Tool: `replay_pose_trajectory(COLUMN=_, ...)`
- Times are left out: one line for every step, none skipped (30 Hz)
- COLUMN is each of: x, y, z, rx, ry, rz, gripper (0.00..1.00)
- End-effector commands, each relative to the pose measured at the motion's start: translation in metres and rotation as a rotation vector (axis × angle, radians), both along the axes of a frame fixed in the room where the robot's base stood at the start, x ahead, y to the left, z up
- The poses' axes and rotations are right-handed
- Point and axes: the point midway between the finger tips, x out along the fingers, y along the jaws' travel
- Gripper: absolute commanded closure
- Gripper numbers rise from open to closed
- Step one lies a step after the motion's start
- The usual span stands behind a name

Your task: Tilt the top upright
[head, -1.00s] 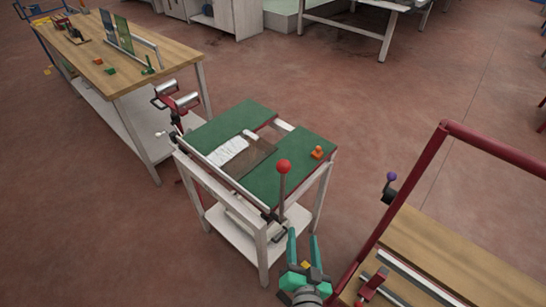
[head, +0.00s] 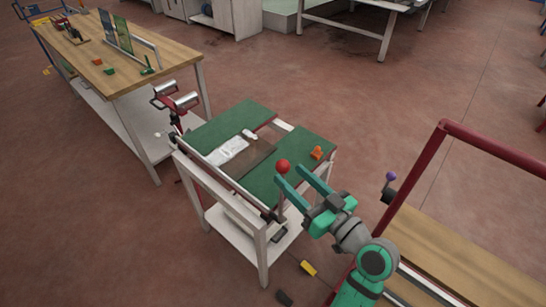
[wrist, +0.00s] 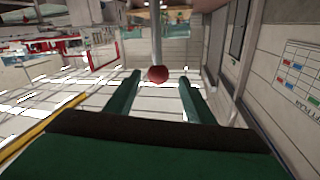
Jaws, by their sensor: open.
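The green top (head: 240,122) of the small white-legged table lies about flat, in two padded parts with a gap between them. A lever with a red ball knob (head: 283,166) stands at its near corner. My gripper (head: 289,174) is open, with its teal fingertips close to the knob, pointing up and left in the head view. In the wrist view the red knob (wrist: 158,74) shows between the tips of my open fingers, with the lever rod running from it. Touch cannot be told. My fingers hide part of the rod in the head view.
An orange piece (head: 316,152) and a white item (head: 228,150) lie on the table. A red-framed wooden bench (head: 450,250) with a purple knob (head: 391,176) stands close on the right. A wooden workbench (head: 165,60) is at back left. Yellow (head: 308,268) and dark blocks lie on the floor.

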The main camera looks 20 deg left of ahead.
Motion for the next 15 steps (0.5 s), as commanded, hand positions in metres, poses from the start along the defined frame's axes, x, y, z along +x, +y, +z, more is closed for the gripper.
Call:
replay_pose_trajectory(x=0.003, y=0.006, z=0.0, rx=-0.001, ry=0.0, rz=0.001, gripper=0.51)
replay_pose_trajectory(x=0.006, y=0.01, z=0.0, rx=-0.001, ry=0.0, rz=0.0, gripper=0.51)
replay_pose_trajectory(x=0.01, y=0.015, z=0.0, rx=-0.001, ry=-0.002, rz=-0.001, gripper=0.51)
replay_pose_trajectory(x=0.013, y=0.02, z=0.0, rx=-0.001, ry=-0.001, rz=-0.001, gripper=0.51)
replay_pose_trajectory(x=0.016, y=0.024, z=0.0, rx=-0.001, ry=-0.001, rz=-0.003, gripper=0.51)
replay_pose_trajectory(x=0.02, y=0.03, z=0.0, rx=0.0, ry=0.0, rz=-0.003, gripper=0.51)
replay_pose_trajectory(x=0.023, y=0.034, z=0.0, rx=-0.001, ry=0.0, rz=-0.004, gripper=0.51)
replay_pose_trajectory(x=0.026, y=0.039, z=0.0, rx=-0.001, ry=0.0, rz=-0.005, gripper=0.51)
replay_pose_trajectory(x=0.029, y=0.045, z=0.0, rx=-0.001, ry=0.0, rz=-0.004, gripper=0.51)
replay_pose_trajectory(x=0.032, y=0.049, z=0.0, rx=0.0, ry=0.0, rz=-0.005, gripper=0.51)
replay_pose_trajectory(x=0.034, y=0.052, z=0.0, rx=0.0, ry=0.0, rz=-0.006, gripper=0.51)
replay_pose_trajectory(x=0.037, y=0.057, z=0.0, rx=-0.001, ry=0.001, rz=-0.006, gripper=0.51)
replay_pose_trajectory(x=0.039, y=0.061, z=0.0, rx=0.0, ry=0.0, rz=-0.005, gripper=0.51)
replay_pose_trajectory(x=0.041, y=0.064, z=0.0, rx=0.0, ry=0.0, rz=-0.005, gripper=0.51)
replay_pose_trajectory(x=0.043, y=0.068, z=0.0, rx=0.0, ry=0.0, rz=-0.006, gripper=0.51)
